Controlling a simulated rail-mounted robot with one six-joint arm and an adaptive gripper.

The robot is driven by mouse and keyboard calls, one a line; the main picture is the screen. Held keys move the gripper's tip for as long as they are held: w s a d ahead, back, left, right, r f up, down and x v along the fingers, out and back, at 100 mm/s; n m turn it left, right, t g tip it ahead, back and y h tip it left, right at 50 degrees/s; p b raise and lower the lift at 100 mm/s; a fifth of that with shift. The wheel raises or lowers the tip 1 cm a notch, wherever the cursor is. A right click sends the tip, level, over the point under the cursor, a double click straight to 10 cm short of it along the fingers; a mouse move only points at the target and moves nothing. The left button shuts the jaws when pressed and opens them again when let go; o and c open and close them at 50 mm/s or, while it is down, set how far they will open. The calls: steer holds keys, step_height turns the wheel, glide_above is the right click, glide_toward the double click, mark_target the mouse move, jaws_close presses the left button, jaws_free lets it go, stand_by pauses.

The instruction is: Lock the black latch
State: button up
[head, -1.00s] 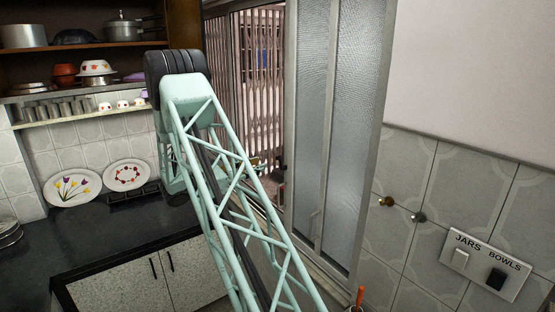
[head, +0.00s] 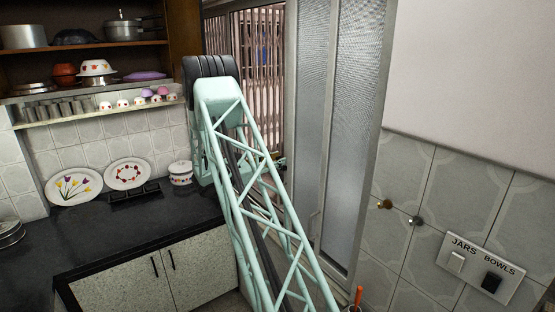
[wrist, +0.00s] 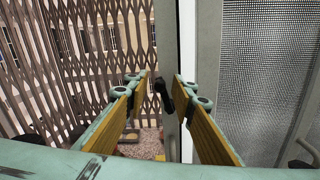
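The black latch (wrist: 164,95) shows in the wrist view on the narrow grey door frame (wrist: 172,135). It is a small dark handle, tilted a little from upright. My gripper (wrist: 161,82) is open, with one yellow-padded finger on each side of the view. The latch appears between the fingertips, closer to the right one. I cannot tell whether the right finger touches it. Nothing is held. In the head view my arm hides the latch and most of my gripper.
A folding lattice gate (wrist: 85,60) lies left of the frame, and a textured glass door panel (wrist: 260,70) lies right. In the head view, a black counter (head: 110,220) holds plates and a white pot (head: 181,173). A switch plate (head: 482,268) is on the right wall.

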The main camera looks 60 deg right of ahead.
steer(key=shift+d, duration=0.25)
steer(key=shift+s, duration=0.1)
steer(key=c, duration=0.7)
steer(key=shift+s+a+f+m+b, duration=0.15)
steer(key=shift+m+b, duration=0.25)
steer(key=shift+b, duration=0.65)
steer(key=shift+s+a+m+b, duration=0.1)
steer(key=shift+s+m+b, duration=0.35)
steer(key=shift+m+b, duration=1.25)
steer(key=shift+n+b, duration=0.6)
steer(key=o, duration=0.7)
steer(key=shift+w, duration=0.15)
